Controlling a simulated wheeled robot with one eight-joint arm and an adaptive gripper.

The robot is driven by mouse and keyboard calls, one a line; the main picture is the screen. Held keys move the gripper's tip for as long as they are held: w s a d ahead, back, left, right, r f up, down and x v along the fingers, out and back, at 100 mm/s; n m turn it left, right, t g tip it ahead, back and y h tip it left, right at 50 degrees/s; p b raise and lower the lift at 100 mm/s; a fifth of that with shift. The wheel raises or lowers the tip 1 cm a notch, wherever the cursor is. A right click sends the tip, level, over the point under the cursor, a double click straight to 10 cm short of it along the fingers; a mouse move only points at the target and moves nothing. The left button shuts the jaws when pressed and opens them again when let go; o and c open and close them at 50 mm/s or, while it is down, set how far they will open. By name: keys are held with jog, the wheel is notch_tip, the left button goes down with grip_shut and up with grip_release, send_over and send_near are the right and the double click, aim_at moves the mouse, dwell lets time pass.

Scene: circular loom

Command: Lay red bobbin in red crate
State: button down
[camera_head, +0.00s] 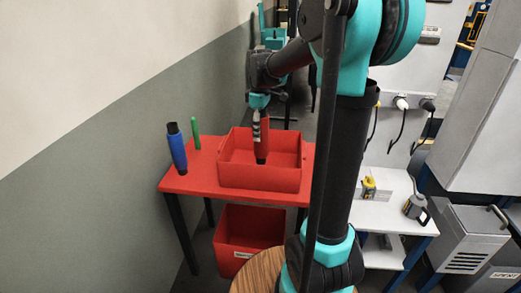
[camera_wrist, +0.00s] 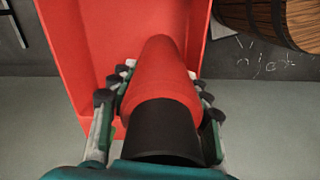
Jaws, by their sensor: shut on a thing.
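The red bobbin (camera_head: 263,146) is upright in my gripper (camera_head: 258,122), its lower end over or inside the red crate (camera_head: 258,179) on the red table. In the wrist view the bobbin (camera_wrist: 160,82) shows a red tapered body and a black end (camera_wrist: 160,128) nearest the camera. The fingers of my gripper (camera_wrist: 160,90) are shut on it from both sides. The crate (camera_wrist: 68,42) lies behind the bobbin there. I cannot tell whether the bobbin touches the crate floor.
A blue bobbin (camera_head: 177,150) and a thin green bobbin (camera_head: 195,134) stand on the red table (camera_head: 190,183), left of the crate. A second red crate (camera_head: 243,238) is below the table. A round wooden top (camera_head: 258,272) is in front; a white bench (camera_head: 385,212) stands right.

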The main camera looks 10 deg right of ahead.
aim_at(260, 148)
jog(key=shift+f, duration=4.1)
jog(key=c, duration=0.7)
grip_release()
notch_tip(260, 148, up, 12)
jog(key=shift+r, duration=0.15)
